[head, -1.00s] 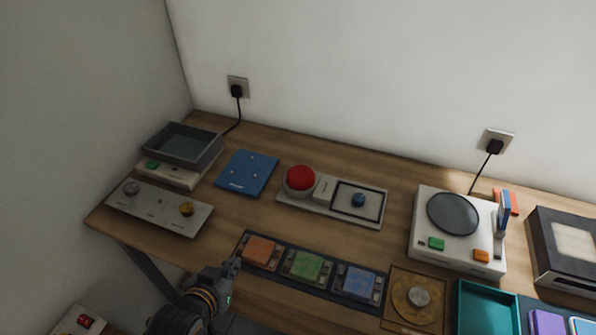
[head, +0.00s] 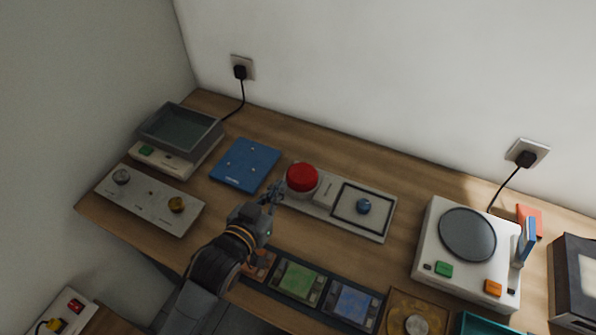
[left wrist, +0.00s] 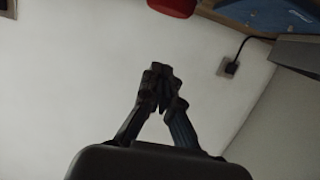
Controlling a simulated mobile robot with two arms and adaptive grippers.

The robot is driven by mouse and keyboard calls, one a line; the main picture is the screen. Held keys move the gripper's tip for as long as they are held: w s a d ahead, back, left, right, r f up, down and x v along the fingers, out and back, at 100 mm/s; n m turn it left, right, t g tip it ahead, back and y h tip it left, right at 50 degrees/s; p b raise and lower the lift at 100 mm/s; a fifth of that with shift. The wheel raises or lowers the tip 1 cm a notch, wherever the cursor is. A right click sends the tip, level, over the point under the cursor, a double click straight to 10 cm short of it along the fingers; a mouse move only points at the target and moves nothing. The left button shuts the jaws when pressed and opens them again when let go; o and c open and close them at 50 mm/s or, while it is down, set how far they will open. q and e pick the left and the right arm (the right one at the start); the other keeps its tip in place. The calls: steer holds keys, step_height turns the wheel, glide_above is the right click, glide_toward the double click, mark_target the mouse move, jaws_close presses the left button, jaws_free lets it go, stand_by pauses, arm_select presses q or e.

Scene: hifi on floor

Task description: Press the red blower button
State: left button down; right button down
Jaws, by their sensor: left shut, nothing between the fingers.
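A large red domed button (head: 302,177) sits in a pale round base at the left end of a white panel (head: 327,217) on the wooden desk. Its red edge also shows at the top of the left wrist view (left wrist: 172,5). My left gripper (head: 275,189) is shut and empty, just left of and in front of the red button. A gap between fingertips and button is hard to judge. In the left wrist view its closed fingers (left wrist: 161,76) stand before the white wall. My right gripper is not in view.
Around the button are a blue board (head: 245,165), a knob panel (head: 150,199), a grey-topped box (head: 180,140) and a white turntable-like device (head: 467,235). A small red switch (head: 76,306) is at lower left. My arm partly covers the row of coloured tiles (head: 297,281).

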arm_select(q)
steer(key=p, duration=0.2)
glide_above(297, 180)
step_height(297, 180, down, 2)
steer(key=shift+s+f, duration=0.1)
steer(key=shift+s, duration=0.05)
step_height(297, 180, down, 3)
steer(key=shift+r+p, duration=0.1)
steer(key=shift+p, duration=0.35)
steer(key=shift+f, duration=0.75)
steer(key=shift+f, duration=0.1)
